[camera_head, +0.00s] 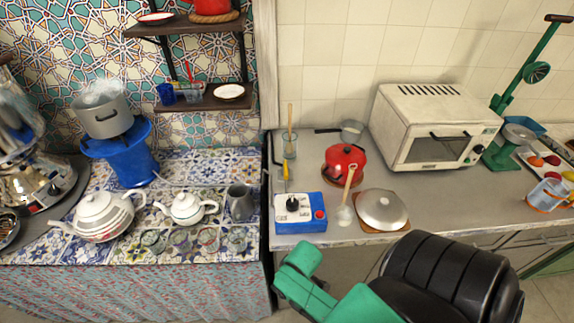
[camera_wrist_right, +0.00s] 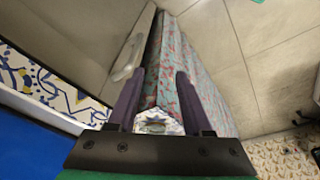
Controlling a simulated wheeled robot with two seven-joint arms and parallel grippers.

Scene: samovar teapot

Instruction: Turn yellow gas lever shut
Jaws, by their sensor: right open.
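The yellow gas lever (camera_head: 285,172) appears to be the small, thin upright yellow piece just behind the blue-and-white box (camera_head: 300,213), near the left end of the right counter. I cannot tell its exact turn angle. My right gripper (camera_wrist_right: 158,76) is open in the right wrist view, its two dark fingers apart with nothing gripped between them. The patterned front of the tiled counter (camera_wrist_right: 178,62) shows beyond them. In the head view my green right arm is in front of the right counter. The lever cannot be made out in the wrist view. My left gripper is out of view.
A white oven (camera_head: 436,128) is further right.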

